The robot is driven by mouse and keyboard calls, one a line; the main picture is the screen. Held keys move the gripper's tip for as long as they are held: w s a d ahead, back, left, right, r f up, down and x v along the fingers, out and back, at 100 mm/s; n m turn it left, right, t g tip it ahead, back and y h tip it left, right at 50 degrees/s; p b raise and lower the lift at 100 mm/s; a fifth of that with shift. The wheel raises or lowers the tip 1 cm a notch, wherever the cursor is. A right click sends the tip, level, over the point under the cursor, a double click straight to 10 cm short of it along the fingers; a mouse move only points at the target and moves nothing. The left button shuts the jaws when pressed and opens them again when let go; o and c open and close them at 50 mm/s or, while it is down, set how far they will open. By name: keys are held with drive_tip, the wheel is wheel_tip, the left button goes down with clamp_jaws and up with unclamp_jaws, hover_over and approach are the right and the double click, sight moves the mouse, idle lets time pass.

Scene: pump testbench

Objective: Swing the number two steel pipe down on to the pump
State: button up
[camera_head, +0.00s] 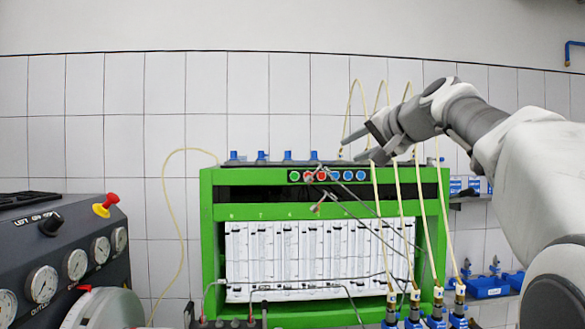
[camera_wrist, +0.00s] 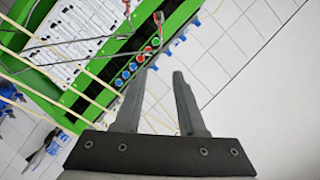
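Two thin grey steel pipes stand raised at a slant before the green testbench (camera_head: 207,220). The upper pipe (camera_head: 350,192) and the lower pipe (camera_head: 352,212) end in metal fittings at upper left. Which is number two I cannot tell. In the wrist view, a pipe (camera_wrist: 85,41) and a second pipe's end (camera_wrist: 128,9) show at the top. Other pipes (camera_head: 348,296) bend down at the bench's bottom edge, where the pump is mostly out of frame. My gripper (camera_head: 352,148) is open and empty, above and right of the raised fittings; it also shows in the wrist view (camera_wrist: 159,74).
Cream hoses (camera_head: 398,190) hang in front of the bench's right side, under my arm, down to brass fittings (camera_head: 437,294). Coloured buttons (camera_head: 333,175) line the top bar. A dark gauge console (camera_head: 60,250) stands at left.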

sight(318, 164)
drive_tip(key=p+x, duration=0.3)
drive_tip(key=x, duration=0.5)
drive_tip(key=p+x, duration=0.3)
drive_tip(key=x, duration=0.6)
drive_tip(key=shift+w+a+r, duration=0.1)
drive_tip(key=shift+w+r, duration=0.05)
drive_tip(key=shift+w, duration=0.1)
drive_tip(key=shift+c, duration=0.2)
clamp_jaws()
idle(0.6)
